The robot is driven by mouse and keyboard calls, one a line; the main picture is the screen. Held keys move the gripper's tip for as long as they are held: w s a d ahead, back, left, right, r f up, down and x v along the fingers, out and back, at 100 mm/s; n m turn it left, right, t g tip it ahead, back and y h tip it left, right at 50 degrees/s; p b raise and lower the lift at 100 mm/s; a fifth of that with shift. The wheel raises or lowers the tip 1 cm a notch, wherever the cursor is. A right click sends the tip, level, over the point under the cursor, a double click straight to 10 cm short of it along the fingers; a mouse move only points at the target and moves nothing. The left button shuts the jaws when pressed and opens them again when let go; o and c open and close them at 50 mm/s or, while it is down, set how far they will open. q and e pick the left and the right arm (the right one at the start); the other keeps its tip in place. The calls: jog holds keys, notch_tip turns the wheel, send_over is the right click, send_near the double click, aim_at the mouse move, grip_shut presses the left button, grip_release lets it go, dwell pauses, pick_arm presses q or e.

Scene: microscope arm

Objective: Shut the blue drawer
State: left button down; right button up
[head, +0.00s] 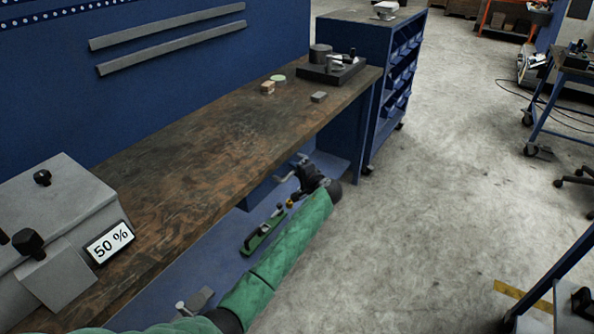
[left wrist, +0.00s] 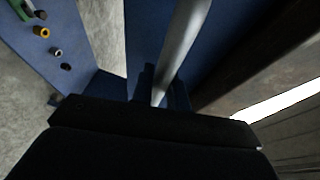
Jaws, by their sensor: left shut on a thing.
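The blue drawer (head: 262,192) is under the wooden workbench, mostly hidden by the bench top and my arm; how far it stands open is hard to tell. My left gripper (head: 292,174) is at its front, below the bench's front edge. In the left wrist view, my left gripper (left wrist: 163,95) is shut on a grey bar-shaped handle (left wrist: 185,40), which runs up in front of a blue panel (left wrist: 146,30). My right gripper is not in view.
The workbench (head: 170,150) carries a grey box with a "50 %" display (head: 110,242), small blocks (head: 318,97) and a dark fixture (head: 335,70). A green hand plane (head: 263,232) lies on the blue lower shelf (head: 180,275). Open floor (head: 420,190) lies to the right.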

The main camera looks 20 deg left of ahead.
pick_arm(q)
jog(key=shift+a+r, duration=0.1)
jog(key=shift+a, duration=0.15)
jog(key=c, duration=1.4)
grip_release()
jog(key=shift+w+a, duration=0.1)
jog(key=shift+o, duration=0.2)
jog(key=shift+s+d, duration=0.4)
jog(key=shift+d, duration=0.15)
jog(key=b+v, duration=0.1)
jog(key=v, duration=0.5)
jog(key=shift+s+d, duration=0.2)
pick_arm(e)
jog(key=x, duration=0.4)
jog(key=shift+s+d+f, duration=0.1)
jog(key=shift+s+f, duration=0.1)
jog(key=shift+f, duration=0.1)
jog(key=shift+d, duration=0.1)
